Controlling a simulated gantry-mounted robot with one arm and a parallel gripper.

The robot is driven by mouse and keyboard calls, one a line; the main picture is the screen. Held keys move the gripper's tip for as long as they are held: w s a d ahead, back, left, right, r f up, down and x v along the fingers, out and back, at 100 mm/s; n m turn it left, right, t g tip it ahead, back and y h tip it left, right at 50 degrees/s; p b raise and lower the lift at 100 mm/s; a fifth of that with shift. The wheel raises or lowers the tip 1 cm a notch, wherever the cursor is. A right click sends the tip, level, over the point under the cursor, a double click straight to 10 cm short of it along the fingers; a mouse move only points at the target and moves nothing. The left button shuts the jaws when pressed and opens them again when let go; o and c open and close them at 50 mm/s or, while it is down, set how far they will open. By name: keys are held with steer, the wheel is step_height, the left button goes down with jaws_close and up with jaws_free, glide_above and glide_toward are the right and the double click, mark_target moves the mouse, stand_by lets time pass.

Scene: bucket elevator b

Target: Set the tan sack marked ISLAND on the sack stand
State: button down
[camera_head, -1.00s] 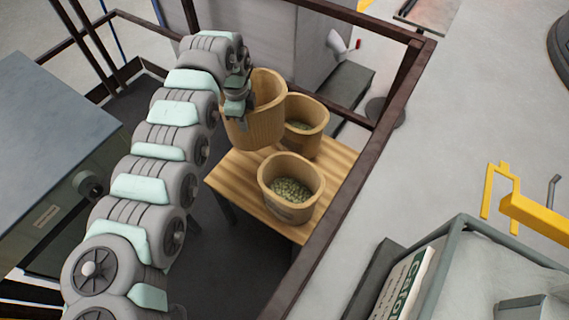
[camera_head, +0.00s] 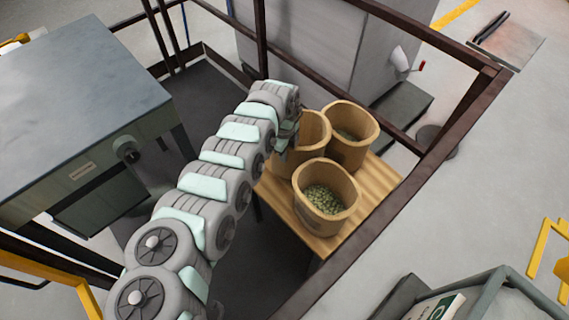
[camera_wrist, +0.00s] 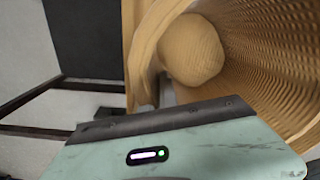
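A tan sack (camera_head: 315,138) with an open top is at the left back of the wooden-topped stand (camera_head: 378,192). My gripper (camera_head: 288,136) is at its left rim and appears shut on its wall; the fingertips are hidden. The sack is upright, level with its neighbours; I cannot tell whether its base touches the wood. In the wrist view its woven wall (camera_wrist: 270,60) fills the right side, close to the gripper. No ISLAND lettering is readable. Two similar sacks stand on the wood: one at the front (camera_head: 332,222) with green contents, one at the back right (camera_head: 355,157).
Dark brown railing (camera_head: 440,140) runs around the stand on the right and behind. A grey cabinet (camera_head: 320,45) stands behind it, and a grey-topped machine (camera_head: 75,100) is at the left. Dark floor lies between that machine and the stand.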

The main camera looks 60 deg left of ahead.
steer(key=shift+a+f+b, duration=0.1)
steer(key=shift+f+b, duration=0.65)
steer(key=shift+f, duration=1.25)
steer(key=shift+f, duration=0.2)
steer(key=c, duration=1.6)
jaws_free()
steer(key=shift+c, duration=0.2)
step_height(320, 180, up, 12)
steer(key=p, duration=0.4)
steer(key=shift+s+r, duration=0.1)
steer(key=shift+r, duration=0.1)
